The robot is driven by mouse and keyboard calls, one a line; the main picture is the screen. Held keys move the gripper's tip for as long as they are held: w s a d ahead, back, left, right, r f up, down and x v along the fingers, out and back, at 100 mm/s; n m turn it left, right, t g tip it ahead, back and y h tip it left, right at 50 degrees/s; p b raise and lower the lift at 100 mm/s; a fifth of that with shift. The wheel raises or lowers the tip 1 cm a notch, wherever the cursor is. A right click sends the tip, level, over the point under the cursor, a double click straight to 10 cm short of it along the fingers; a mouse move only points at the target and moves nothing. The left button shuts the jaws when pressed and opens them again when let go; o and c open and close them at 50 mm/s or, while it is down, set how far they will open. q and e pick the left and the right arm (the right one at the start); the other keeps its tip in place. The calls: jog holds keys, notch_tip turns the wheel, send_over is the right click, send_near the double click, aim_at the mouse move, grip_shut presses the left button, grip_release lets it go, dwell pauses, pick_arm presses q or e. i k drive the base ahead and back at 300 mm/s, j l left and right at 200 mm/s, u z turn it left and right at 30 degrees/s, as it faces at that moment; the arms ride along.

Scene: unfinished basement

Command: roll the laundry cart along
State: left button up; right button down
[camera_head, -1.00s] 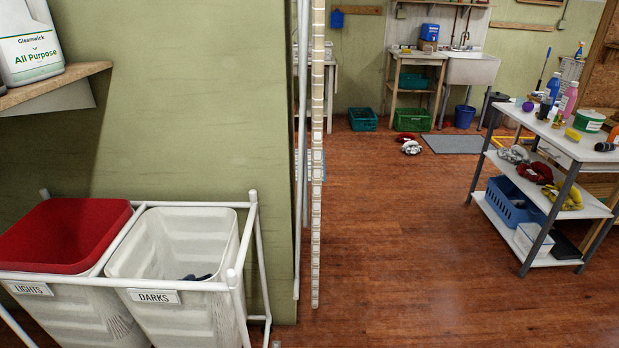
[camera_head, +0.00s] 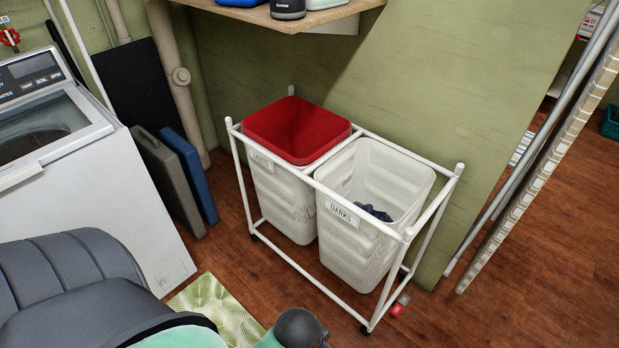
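The laundry cart is a white tube frame (camera_head: 289,286) on small dark casters, standing upright on the wood floor against the green wall. It holds two whitish bins side by side. The left bin (camera_head: 282,200) is labelled LIGHTS and has a red top (camera_head: 297,130). The right bin (camera_head: 352,240) is labelled DARKS, is open, and has some dark cloth (camera_head: 374,212) low inside. Neither of my grippers shows in this view, and nothing is seen touching the cart.
A white washing machine (camera_head: 95,190) stands left of the cart, with flat grey (camera_head: 168,182) and blue (camera_head: 190,172) cases beside it. A green patterned mat (camera_head: 215,310) lies in front. A small red object (camera_head: 397,310) is near the cart's right caster. A shelf (camera_head: 320,18) hangs above. Floor at right is clear.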

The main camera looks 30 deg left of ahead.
aim_at(311, 182)
jog(key=u, duration=0.95)
